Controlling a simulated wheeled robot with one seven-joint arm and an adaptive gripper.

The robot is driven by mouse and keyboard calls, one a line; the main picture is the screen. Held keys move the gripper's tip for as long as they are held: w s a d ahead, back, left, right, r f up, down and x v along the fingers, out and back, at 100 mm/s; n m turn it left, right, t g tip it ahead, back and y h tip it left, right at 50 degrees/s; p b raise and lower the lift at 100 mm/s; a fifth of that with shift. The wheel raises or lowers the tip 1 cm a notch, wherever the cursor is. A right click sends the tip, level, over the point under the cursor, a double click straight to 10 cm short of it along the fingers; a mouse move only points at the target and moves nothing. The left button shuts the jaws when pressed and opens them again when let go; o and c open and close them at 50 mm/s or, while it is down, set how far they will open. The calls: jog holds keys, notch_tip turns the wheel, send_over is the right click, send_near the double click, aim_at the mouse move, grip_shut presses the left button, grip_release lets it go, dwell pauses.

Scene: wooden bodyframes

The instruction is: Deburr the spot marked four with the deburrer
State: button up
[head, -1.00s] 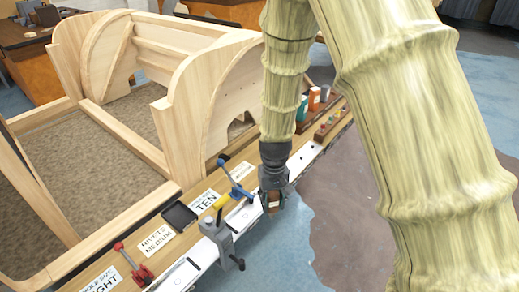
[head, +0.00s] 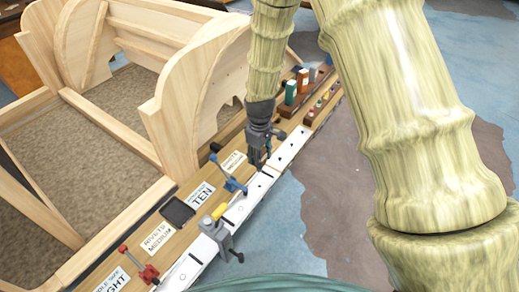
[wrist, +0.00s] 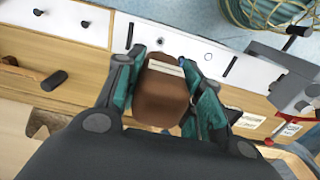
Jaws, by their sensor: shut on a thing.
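My gripper (head: 261,158) points down over the white strip (head: 243,206) along the bench edge, just beyond a blue clamp. In the wrist view my gripper (wrist: 172,72) has its teal fingers closed on both sides of a brown block-like handle (wrist: 164,103) with a pale band at its end. I take this to be the deburrer; its working tip is hidden. The white strip also shows in the wrist view (wrist: 170,42), with dark slots and small round marks. I cannot read a number four on it in either view.
A blue clamp (head: 232,183), a grey tool with a yellow part (head: 219,232) and a red clamp (head: 141,268) stand along the bench. Label cards (head: 202,195) lie behind the strip. Coloured bottles (head: 291,92) stand farther back. A wooden frame (head: 190,105) rises on the left.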

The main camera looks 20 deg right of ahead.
aim_at(259, 171)
jog(key=shift+f+b, duration=2.55)
jog(key=shift+f, duration=0.75)
jog(key=shift+f+b, duration=0.3)
jog(key=shift+f, duration=0.65)
jog(key=shift+s+f, duration=0.1)
jog(key=shift+f, duration=0.35)
jog(key=n+p, duration=0.1)
jog(key=n, duration=0.2)
jog(key=n+p, duration=0.1)
jog(key=n, duration=0.2)
jog(key=shift+f, duration=0.1)
jog(key=shift+s, duration=0.1)
jog(key=m, duration=0.5)
jog(key=shift+p, duration=0.4)
jog(key=m, duration=0.4)
jog(key=shift+m+p, duration=0.35)
jog(key=shift+m, duration=0.05)
